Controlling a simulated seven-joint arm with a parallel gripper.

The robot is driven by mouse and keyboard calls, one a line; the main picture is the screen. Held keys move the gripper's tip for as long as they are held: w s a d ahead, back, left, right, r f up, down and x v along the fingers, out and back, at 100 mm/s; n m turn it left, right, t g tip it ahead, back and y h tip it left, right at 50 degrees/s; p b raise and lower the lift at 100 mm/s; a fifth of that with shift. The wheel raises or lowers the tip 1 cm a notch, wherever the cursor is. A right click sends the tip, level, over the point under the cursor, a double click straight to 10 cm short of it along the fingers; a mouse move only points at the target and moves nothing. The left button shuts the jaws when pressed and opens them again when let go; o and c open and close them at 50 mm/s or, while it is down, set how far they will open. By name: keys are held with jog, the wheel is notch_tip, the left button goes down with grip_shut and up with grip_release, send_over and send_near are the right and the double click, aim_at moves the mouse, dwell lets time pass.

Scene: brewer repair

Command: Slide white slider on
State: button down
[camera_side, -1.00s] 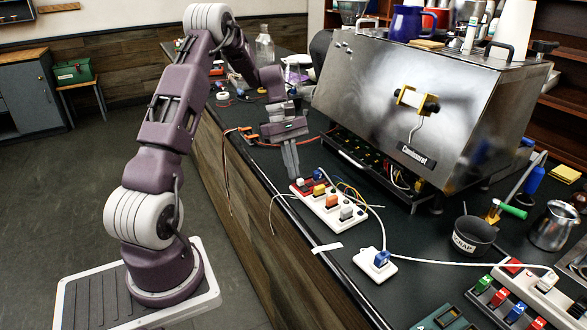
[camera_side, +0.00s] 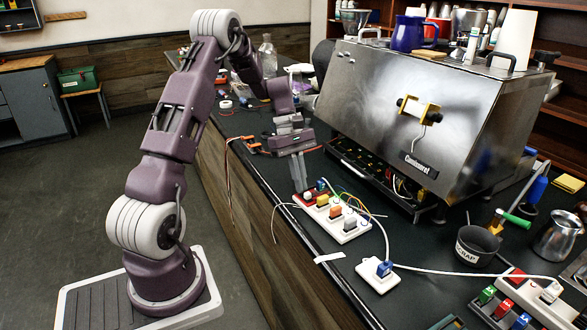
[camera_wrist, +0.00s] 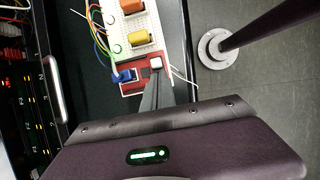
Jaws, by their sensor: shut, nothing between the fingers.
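A small white slider (camera_wrist: 155,63) sits on the red end section of a switch board, beside a blue slider (camera_wrist: 124,75). It also shows in the side view (camera_side: 308,195). My gripper (camera_wrist: 154,78) is shut and empty, pointing down. Its fingertips are right beside the white slider in both views; I cannot tell whether they touch it. In the side view my gripper (camera_side: 300,190) is at the left end of the board.
A steel brewer (camera_side: 410,110) with an open base stands to the right of my gripper. Coloured wires run beside the board. A separate blue switch (camera_side: 383,267), a scrap cup (camera_side: 477,246) and a jug (camera_side: 555,234) stand on the counter toward the front.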

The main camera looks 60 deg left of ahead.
jog(key=a, duration=0.3)
jog(key=shift+s+a, duration=0.15)
jog(key=shift+a, duration=0.1)
jog(key=v, duration=1)
jog(key=s+d+r+m+t+y, duration=0.1)
jog(key=s+d+r+m+y, duration=0.1)
jog(key=d+r+m, duration=0.5)
jog(key=s+d+r+m+y, duration=0.1)
jog(key=s+d+r, duration=0.25)
jog(key=d, duration=0.85)
jog(key=s+d+f+m+t+y, duration=0.1)
jog(key=s+d+m+t, duration=0.3)
jog(key=s+d+m, duration=0.7)
jog(key=s+f, duration=0.1)
jog(key=s, duration=0.2)
jog(key=shift+s+d, duration=0.15)
jog(key=shift+s, duration=0.25)
